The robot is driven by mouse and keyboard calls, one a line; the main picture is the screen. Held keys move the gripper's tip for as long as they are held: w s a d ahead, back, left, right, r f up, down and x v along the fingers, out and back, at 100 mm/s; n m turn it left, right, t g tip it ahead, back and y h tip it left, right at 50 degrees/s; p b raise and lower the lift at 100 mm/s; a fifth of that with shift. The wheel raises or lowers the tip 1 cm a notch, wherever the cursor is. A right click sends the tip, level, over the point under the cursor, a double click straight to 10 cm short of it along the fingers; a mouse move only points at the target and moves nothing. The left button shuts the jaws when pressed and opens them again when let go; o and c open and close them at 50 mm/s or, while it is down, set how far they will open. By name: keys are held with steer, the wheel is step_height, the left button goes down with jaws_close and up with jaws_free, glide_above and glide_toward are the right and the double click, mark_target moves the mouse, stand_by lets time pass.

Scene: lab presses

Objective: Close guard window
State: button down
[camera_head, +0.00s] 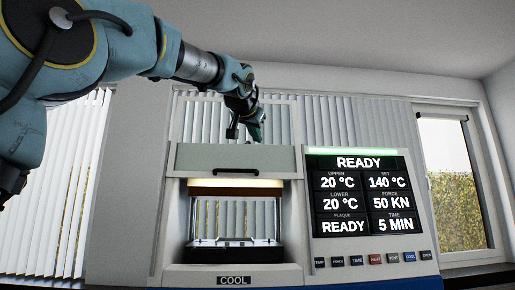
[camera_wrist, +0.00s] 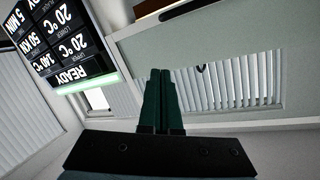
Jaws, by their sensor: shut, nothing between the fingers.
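The guard window (camera_head: 238,158) is a pale framed panel on the front of the press, with a dark bar handle (camera_head: 235,171) near its lower edge. It sits raised, with the chamber open below it and its clear upper part standing above the press. In the wrist view, the window (camera_wrist: 125,50) shows upside down with blinds visible through its pane, and the handle (camera_wrist: 175,10) is at the top edge. My gripper (camera_head: 258,135) is above the handle, near the pane, and looks apart from the handle. Its dark green fingers (camera_wrist: 161,72) are together and empty.
The open chamber holds a lower plate (camera_head: 235,243) under a lit upper plate. A display (camera_head: 360,195) reading READY and a row of buttons (camera_head: 375,260) stand to the right. Blinds (camera_head: 55,180) and a window (camera_head: 452,180) are behind. The space before the chamber looks clear.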

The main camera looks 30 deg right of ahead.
mark_target(257, 161)
steer(key=w+d+f+p, duration=0.1)
steer(key=w+f, duration=0.1)
steer(key=w+d+f+p, duration=0.1)
steer(key=w+d+f, duration=0.1)
steer(key=w, duration=0.1)
steer(key=w+d+f+p, duration=0.1)
steer(key=w, duration=0.1)
steer(key=shift+w+d+f, duration=0.25)
steer(key=shift+w+f, duration=0.05)
steer(key=shift+f, duration=0.1)
steer(key=shift+f, duration=0.15)
steer(key=s+f+b, duration=0.1)
steer(key=f+b, duration=0.9)
steer(key=s+a+f+b, duration=0.1)
steer(key=f+b, duration=0.9)
steer(key=b, duration=0.1)
steer(key=s+f+b, duration=0.1)
steer(key=f+b, duration=0.9)
steer(key=shift+s+a+f+b, duration=0.25)
steer(key=shift+s+a+b, duration=0.15)
